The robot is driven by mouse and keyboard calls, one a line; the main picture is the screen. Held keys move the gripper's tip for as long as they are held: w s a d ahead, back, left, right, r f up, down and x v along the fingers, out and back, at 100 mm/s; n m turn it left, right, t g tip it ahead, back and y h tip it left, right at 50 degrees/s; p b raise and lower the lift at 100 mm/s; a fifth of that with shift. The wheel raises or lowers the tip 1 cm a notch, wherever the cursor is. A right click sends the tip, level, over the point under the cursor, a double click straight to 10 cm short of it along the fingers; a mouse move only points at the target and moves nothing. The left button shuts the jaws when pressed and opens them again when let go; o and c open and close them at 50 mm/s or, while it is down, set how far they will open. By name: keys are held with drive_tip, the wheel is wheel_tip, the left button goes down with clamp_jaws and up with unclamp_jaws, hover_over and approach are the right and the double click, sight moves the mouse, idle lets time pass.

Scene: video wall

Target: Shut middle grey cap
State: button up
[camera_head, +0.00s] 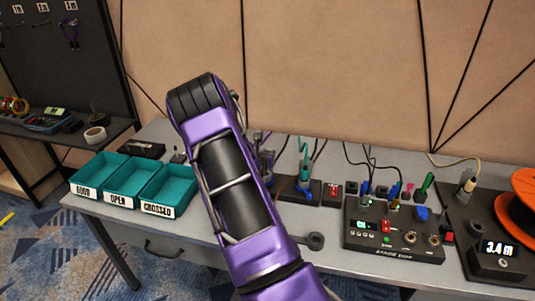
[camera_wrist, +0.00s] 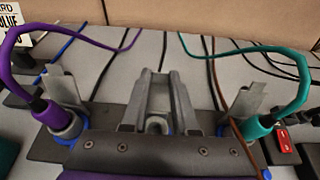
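In the wrist view a dark plate carries a purple plug (camera_wrist: 48,112) on the left and a teal plug (camera_wrist: 258,127) on the right. A grey metal flap stands raised behind each: the left flap (camera_wrist: 62,86) and the right flap (camera_wrist: 246,100). Between them, grey upright pieces stand around a grey ring-like part (camera_wrist: 157,124). I cannot clearly separate the middle cap from my gripper's fingers there, nor tell whether they touch. In the head view my purple arm hides the gripper and the middle cap. The teal cable (camera_head: 304,160) shows right of the arm.
Three teal trays labelled GOOD (camera_head: 98,174), OPEN (camera_head: 131,180) and CROSSED (camera_head: 168,188) stand left on the grey table. A black tester box (camera_head: 393,232) with plugs and an orange reel (camera_head: 518,205) stand right. Cables run up behind the plate near the wall.

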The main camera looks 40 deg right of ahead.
clamp_jaws()
drive_tip(key=shift+f, duration=0.1)
drive_tip(key=b, duration=0.3)
drive_tip(key=shift+s+a+f+t+h, duration=0.25)
drive_tip(key=shift+a+f+t+h, duration=0.05)
drive_tip(key=shift+f+h, duration=0.1)
drive_tip(key=t+h+b, duration=0.1)
drive_tip(key=b, duration=0.1)
drive_tip(key=s+a+t+h+b, duration=0.1)
drive_tip(key=b, duration=0.2)
drive_tip(key=shift+s+a+f+b, duration=0.1)
drive_tip(key=shift+a+f+b, duration=0.1)
drive_tip(key=shift+f+b, duration=0.15)
drive_tip(key=shift+s+a+t+h+b, duration=0.4)
drive_tip(key=shift+a+t+h+b, duration=0.05)
drive_tip(key=shift+t+h+b, duration=0.5)
drive_tip(key=shift+s+a+f+t+h, duration=0.2)
drive_tip(key=shift+s+a+t+h, duration=0.15)
drive_tip(key=shift+t+h, duration=0.45)
